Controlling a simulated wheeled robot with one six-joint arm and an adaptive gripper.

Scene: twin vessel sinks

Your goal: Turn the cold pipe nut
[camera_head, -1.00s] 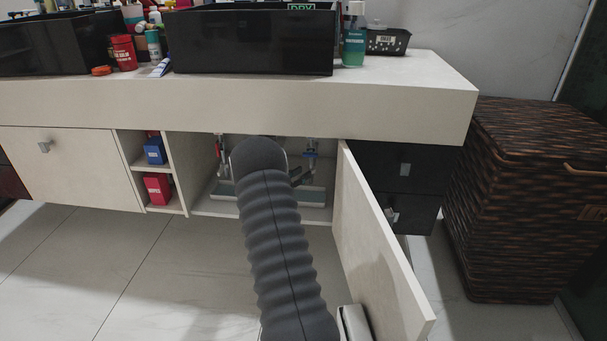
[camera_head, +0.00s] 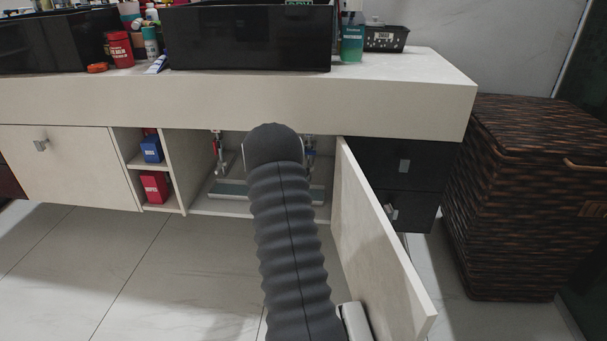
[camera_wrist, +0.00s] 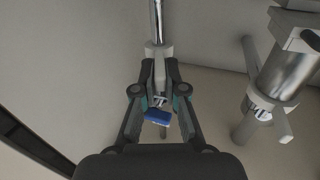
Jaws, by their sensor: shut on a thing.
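My gripper (camera_wrist: 159,72) is shut on the cold pipe nut (camera_wrist: 158,51), a pale grey collar at the lower end of a chrome pipe (camera_wrist: 157,20) in the wrist view. A blue tag-like handle (camera_wrist: 158,117) shows between the fingers, just below the nut. In the head view my dark ribbed arm reaches into the open cabinet under the sink, hiding my gripper and the nut. A bit of the blue-marked pipe (camera_head: 310,146) shows right of the arm.
An open cabinet door (camera_head: 378,240) stands close to the right of my arm. A red-marked pipe (camera_head: 217,145) hangs at left in the cabinet. A thick metal drain pipe (camera_wrist: 285,75) is right of my gripper. A wicker basket (camera_head: 525,200) stands at far right.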

